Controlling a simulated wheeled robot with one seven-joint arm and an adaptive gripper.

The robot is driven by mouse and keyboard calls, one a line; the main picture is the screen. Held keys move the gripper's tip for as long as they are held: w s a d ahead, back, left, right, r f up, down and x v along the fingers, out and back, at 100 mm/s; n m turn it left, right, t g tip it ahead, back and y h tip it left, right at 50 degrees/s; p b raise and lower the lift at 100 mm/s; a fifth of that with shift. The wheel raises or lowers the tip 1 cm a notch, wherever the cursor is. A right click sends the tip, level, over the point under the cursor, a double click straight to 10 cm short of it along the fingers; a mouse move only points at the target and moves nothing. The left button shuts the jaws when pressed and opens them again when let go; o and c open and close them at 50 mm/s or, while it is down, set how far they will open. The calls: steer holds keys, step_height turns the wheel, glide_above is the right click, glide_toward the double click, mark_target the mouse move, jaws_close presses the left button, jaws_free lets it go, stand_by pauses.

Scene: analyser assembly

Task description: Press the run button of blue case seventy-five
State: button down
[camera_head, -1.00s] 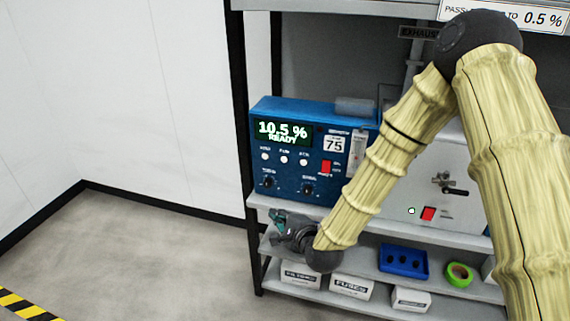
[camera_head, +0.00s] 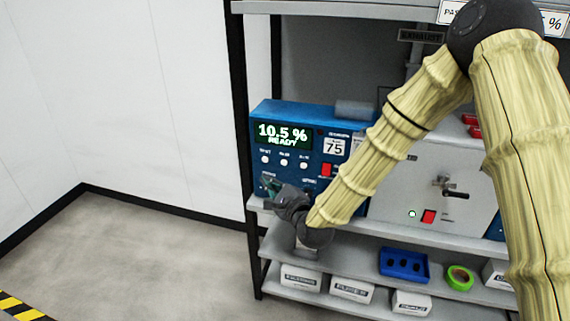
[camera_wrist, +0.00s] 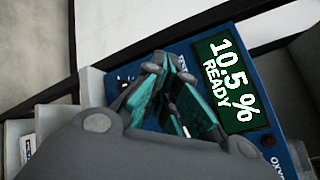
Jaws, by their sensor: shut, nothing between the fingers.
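The blue case numbered 75 (camera_head: 318,133) stands on the shelf, its display (camera_head: 283,134) reading 10.5 % READY. Below the display is a row of three white round buttons (camera_head: 284,162); their labels are too small to read surely. My gripper (camera_head: 268,184) is shut and empty, in front of the case's lower left, below the buttons. It hides the left knob. In the wrist view, the teal fingers (camera_wrist: 158,62) overlap the blue panel beside the display (camera_wrist: 226,85) and cover much of the button area. I cannot tell whether they touch it.
A red switch (camera_head: 326,170) is on the case's right side. A grey cabinet (camera_head: 450,180) with a handle stands to the right, behind my arm. Floor at left is clear.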

steer(key=shift+w+d, duration=0.4)
steer(key=shift+w, duration=0.8)
steer(key=shift+w+d, duration=0.35)
steer(key=shift+w, duration=0.85)
steer(key=shift+w+d, duration=0.4)
steer(key=shift+w, duration=0.8)
steer(key=shift+w+d, duration=0.1)
steer(key=shift+w, duration=0.1)
steer(key=shift+w, duration=0.3)
steer(key=shift+w+d+b, duration=0.15)
steer(key=shift+w+b, duration=0.15)
steer(key=shift+w, duration=0.1)
steer(key=shift+s, duration=0.2)
steer(key=shift+s+a, duration=0.25)
steer(key=shift+s, duration=0.4)
steer(key=shift+s+a, duration=0.25)
steer(key=shift+s, duration=0.55)
steer(key=shift+s+a, duration=0.25)
steer(key=shift+s, duration=0.5)
steer(key=shift+s+a, duration=0.25)
steer(key=shift+s, duration=0.55)
